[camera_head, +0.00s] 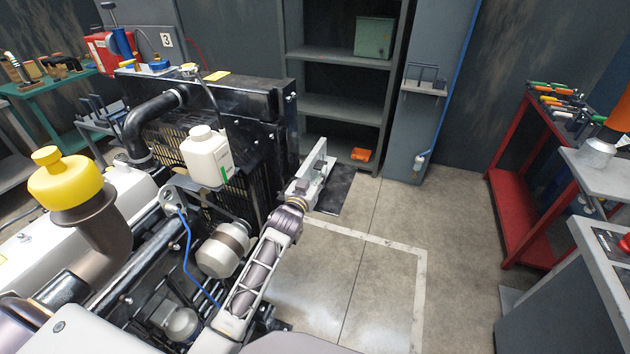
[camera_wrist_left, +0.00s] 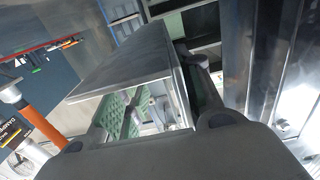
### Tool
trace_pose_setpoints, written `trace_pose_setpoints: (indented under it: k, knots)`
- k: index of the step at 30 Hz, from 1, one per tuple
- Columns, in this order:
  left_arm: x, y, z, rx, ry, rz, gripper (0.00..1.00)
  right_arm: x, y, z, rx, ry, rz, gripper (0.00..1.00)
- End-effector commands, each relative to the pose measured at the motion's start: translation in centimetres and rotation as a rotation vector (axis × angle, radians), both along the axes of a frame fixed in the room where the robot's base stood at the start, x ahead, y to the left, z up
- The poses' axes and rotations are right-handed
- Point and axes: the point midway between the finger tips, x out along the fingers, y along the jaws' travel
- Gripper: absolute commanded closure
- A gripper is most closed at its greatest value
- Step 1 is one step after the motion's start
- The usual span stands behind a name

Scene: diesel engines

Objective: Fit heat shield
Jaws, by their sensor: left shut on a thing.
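My left gripper (camera_head: 303,188) is at the end of the pale arm that rises through the middle of the head view. It is shut on a light grey metal plate, which I take to be the heat shield (camera_head: 319,160). In the left wrist view the shield (camera_wrist_left: 128,66) is a flat grey panel with a bent, paler edge, held in front of the wrist. The gripper and shield are to the right of the engine's radiator (camera_head: 262,103), above the floor. The shield's mounting place is not clear to me. My right gripper is not in view.
The engine carries a white bottle (camera_head: 207,158), a yellow-capped intake (camera_head: 66,182) and a blue hose. Grey shelving (camera_head: 340,105) stands behind. A red tool cart (camera_head: 512,215) and a grey bench stand at right. The floor (camera_head: 400,215) between is mostly clear.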

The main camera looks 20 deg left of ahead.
Motion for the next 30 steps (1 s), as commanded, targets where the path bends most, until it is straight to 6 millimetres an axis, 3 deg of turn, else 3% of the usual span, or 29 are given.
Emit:
trace_pose_setpoints:
  k: [7,21,22,26,30]
  knots:
    - [0.0,0.0,-2.1,0.001,-0.003,0.000,1.00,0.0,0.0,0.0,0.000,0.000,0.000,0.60]
    - [0.0,0.0,-2.6,0.000,-0.004,0.000,1.00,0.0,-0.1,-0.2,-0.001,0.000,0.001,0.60]
    - [0.0,0.0,-2.7,0.000,-0.001,0.000,0.62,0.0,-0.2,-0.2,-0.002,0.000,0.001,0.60]
    - [0.0,0.0,-2.6,0.000,-0.001,0.000,0.46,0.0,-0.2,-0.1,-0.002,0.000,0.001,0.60]
    - [0.0,0.0,-2.6,0.000,-0.001,0.000,0.43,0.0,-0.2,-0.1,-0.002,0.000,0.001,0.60]
